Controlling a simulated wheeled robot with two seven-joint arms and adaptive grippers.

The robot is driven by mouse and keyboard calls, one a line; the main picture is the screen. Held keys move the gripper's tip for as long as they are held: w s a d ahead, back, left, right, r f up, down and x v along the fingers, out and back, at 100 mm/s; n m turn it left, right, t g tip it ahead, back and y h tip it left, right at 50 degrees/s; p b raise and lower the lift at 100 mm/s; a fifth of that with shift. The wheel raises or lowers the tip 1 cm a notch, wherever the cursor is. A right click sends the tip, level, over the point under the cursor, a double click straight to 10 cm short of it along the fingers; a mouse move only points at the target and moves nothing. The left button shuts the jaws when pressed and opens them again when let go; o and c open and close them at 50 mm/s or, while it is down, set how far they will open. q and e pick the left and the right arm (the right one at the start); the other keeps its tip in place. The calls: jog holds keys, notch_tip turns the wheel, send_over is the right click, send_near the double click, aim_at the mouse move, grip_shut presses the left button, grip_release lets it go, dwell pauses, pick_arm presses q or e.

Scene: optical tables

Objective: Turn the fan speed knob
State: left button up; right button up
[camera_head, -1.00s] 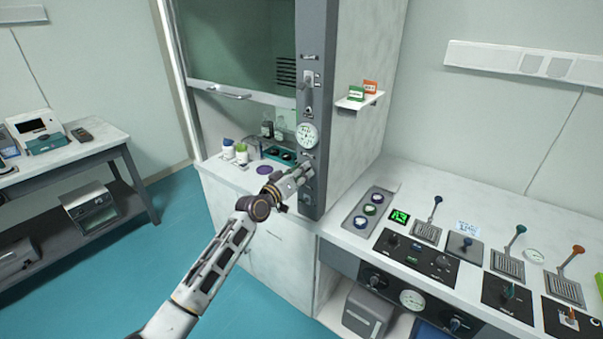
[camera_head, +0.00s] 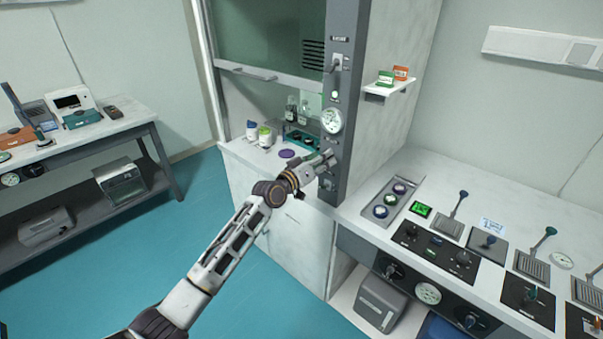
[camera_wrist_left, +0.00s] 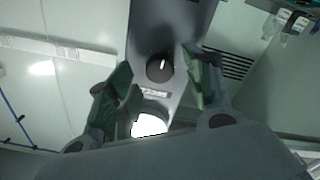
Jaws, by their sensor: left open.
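The fan speed knob appears to be the round dark knob with a white pointer line in the left wrist view (camera_wrist_left: 160,67), on a grey panel just beyond my fingers. A small label plate (camera_wrist_left: 156,93) and a bright white round face sit beside it. My left gripper (camera_head: 328,160) is in front of the fume hood's grey control column (camera_head: 345,90), below the round gauge (camera_head: 331,120). It is open, its two green-grey fingers (camera_wrist_left: 160,85) on either side of the knob in the picture, with nothing between them. Contact cannot be told. My right gripper is out of view.
A console (camera_head: 455,210) with levers, knobs and buttons stands right of the column. A small shelf (camera_head: 390,88) juts from the hood's side. Bottles (camera_head: 265,136) stand inside the hood. A side table (camera_head: 90,130) is at left, with open blue floor between.

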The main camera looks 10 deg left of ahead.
pick_arm(q)
jog(key=v, duration=1)
jog(key=shift+s+a, duration=0.1)
dwell(0.6)
